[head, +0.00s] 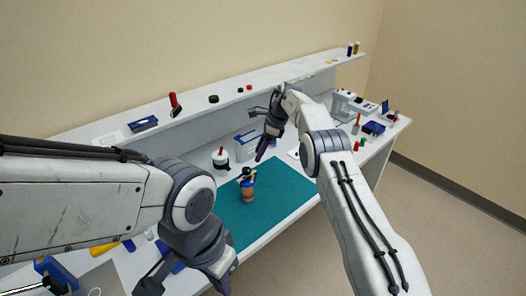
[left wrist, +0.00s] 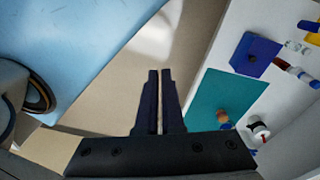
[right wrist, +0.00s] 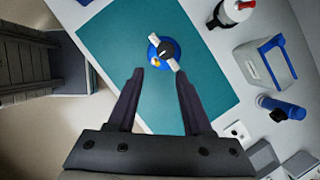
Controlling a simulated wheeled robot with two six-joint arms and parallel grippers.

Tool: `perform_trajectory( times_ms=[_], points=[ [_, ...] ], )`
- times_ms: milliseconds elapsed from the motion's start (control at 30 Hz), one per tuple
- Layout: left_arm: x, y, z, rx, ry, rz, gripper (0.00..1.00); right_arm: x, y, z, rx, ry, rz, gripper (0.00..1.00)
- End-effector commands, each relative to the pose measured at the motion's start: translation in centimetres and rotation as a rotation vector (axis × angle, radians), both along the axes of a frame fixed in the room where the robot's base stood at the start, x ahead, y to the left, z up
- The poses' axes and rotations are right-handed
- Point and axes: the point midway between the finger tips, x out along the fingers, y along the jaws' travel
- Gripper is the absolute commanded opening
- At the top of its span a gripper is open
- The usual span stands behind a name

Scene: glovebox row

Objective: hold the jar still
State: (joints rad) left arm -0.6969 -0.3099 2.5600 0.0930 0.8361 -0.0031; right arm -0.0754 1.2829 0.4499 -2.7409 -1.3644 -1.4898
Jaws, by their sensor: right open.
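The jar (head: 248,192) stands on the teal mat (head: 285,192); in the head view it has an orange-brown body and blue near its top. From above in the right wrist view, the jar (right wrist: 158,58) shows a blue rim with a white and black piece across its top. It is small in the left wrist view (left wrist: 222,116). My right gripper (right wrist: 159,72) is open and empty, its fingertips apart from the jar. My left gripper (left wrist: 160,72) looks shut and empty, with a thin gap between its fingers, away from the jar; in the head view its tips are cut off.
A white bottle with a red tip (head: 220,158) and a blue-edged bin (head: 246,146) stand behind the mat. A raised shelf (head: 190,108) along the back holds small items. Blue and yellow items lie at the bench's left end. Most of the mat is clear.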

Motion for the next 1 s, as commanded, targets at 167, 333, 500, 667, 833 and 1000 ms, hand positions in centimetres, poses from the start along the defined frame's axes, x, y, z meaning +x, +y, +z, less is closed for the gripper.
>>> perform_trajectory(
  times_ms=[167, 333, 500, 667, 833, 1000],
  points=[
    [1.2, -1.1, -0.1, -0.022, -0.013, 0.015, 0.77, -0.3, -1.6, -0.9, -0.049, 0.012, 0.035, 0.5],
    [6.0, -5.3, -1.3, -0.103, -0.077, 0.076, 1.0, -0.3, -1.4, -0.9, -0.048, 0.012, 0.035, 0.5],
    [13.1, -9.9, -3.5, -0.205, -0.187, 0.176, 1.0, -0.3, -1.4, -0.8, -0.047, 0.012, 0.034, 0.5],
    [19.9, -12.9, -6.4, -0.277, -0.307, 0.277, 1.0, -0.3, -1.4, -0.8, -0.046, 0.012, 0.033, 0.5],
    [26.7, -14.3, -10.1, -0.324, -0.455, 0.386, 1.0, -0.3, -1.4, -0.8, -0.046, 0.012, 0.033, 0.5],
    [32.5, -13.9, -14.5, -0.343, -0.619, 0.492, 1.0, -0.3, -1.4, -0.8, -0.046, 0.012, 0.033, 0.5]
  ],
)
